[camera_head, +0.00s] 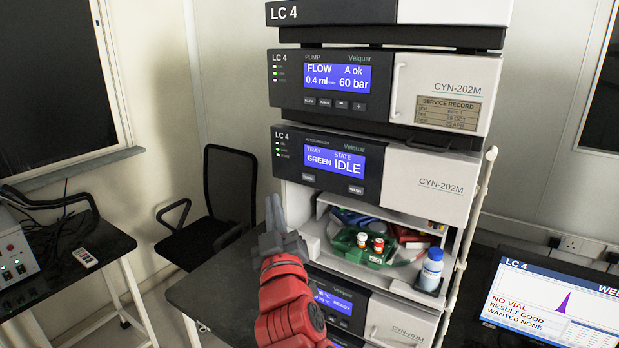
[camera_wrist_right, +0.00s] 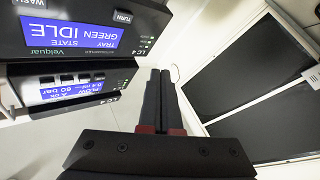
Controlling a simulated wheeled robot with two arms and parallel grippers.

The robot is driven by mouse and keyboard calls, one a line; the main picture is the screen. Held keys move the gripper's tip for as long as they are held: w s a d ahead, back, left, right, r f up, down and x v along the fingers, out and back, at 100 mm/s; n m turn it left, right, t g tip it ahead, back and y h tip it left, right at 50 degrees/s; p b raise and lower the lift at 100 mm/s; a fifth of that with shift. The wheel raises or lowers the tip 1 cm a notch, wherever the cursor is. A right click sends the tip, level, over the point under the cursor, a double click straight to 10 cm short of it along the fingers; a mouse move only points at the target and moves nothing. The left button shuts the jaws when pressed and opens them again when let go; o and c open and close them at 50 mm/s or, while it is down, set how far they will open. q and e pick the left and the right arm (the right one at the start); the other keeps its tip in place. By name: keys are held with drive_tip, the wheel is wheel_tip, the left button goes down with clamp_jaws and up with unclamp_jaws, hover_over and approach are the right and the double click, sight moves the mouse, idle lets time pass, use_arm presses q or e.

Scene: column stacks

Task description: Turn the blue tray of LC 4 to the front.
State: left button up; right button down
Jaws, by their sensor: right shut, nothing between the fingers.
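The LC 4 autosampler (camera_head: 430,190) has a blue display (camera_head: 330,160) reading TRAY GREEN, STATE IDLE. Below it are a left button (camera_head: 308,178) and a WASH button (camera_head: 356,190); the wrist view shows the left one as TURN (camera_wrist_right: 123,16). In the open bay, the green tray (camera_head: 362,252) is in front with a few capped vials. A blue tray (camera_head: 345,216) shows partly behind it, and a red part lies behind to the right. My right gripper (camera_head: 274,212) is shut and empty, left of the bay and below the buttons, apart from the panel. My left gripper is not in view.
A white bottle with a blue cap (camera_head: 432,270) stands at the bay's right front. The pump (camera_head: 440,90) sits above. A monitor (camera_head: 555,305) at right reads NO VIAL, RESULT GOOD, WANTED NONE. A black chair (camera_head: 230,185) stands behind at left.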

drive_tip(key=p, duration=0.3)
approach(302, 175)
drive_tip(key=w+a+r, duration=0.2)
drive_tip(key=w+a, duration=0.1)
drive_tip(key=shift+w+d+f, duration=0.1)
drive_tip(key=shift+w+d, duration=0.55)
drive_tip(key=shift+w, duration=0.2)
idle(1.1)
drive_tip(key=shift+w+d, duration=0.25)
drive_tip(key=shift+w, duration=0.1)
drive_tip(key=shift+w+d, duration=0.25)
drive_tip(key=shift+w, duration=0.05)
idle(0.7)
idle(0.3)
drive_tip(key=shift+s+a+f, duration=0.1)
drive_tip(key=shift+s+a, duration=0.15)
drive_tip(key=shift+s, duration=0.05)
drive_tip(key=shift+s+a+b, duration=0.25)
drive_tip(key=shift+s+b, duration=0.15)
